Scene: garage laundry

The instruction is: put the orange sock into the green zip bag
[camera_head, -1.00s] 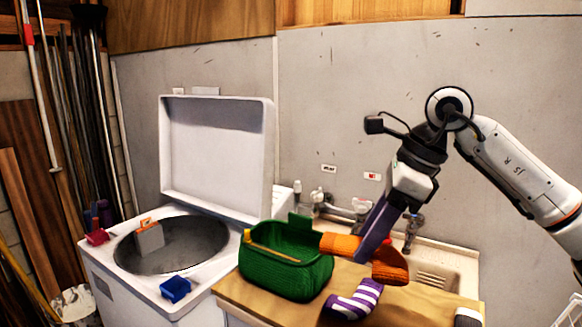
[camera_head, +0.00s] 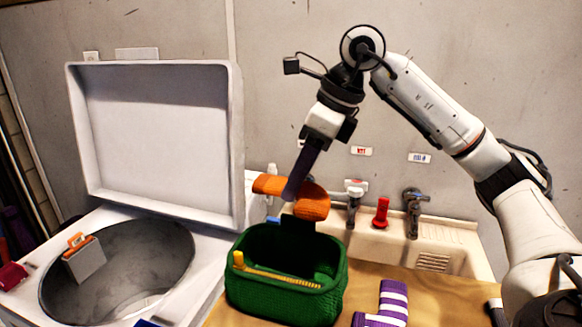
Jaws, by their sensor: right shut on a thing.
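The green zip bag (camera_head: 285,299) stands open on the wooden counter, with a yellow zip along its near rim and a dark flap standing at its back. The orange sock (camera_head: 312,203) hangs in my right gripper (camera_head: 293,190), above and behind the bag's back rim, apart from the bag's opening. My right gripper points down and is shut on the sock's middle, with sock on both sides of the fingers. The bag's inside looks dark and I see nothing in it. My left gripper is not in view.
A purple and white striped sock (camera_head: 392,304) lies on the counter right of the bag. Behind is a sink (camera_head: 450,250) with taps (camera_head: 414,205). At left is an open washer with a raised lid (camera_head: 155,130) and a grey box (camera_head: 86,261) with an orange handle.

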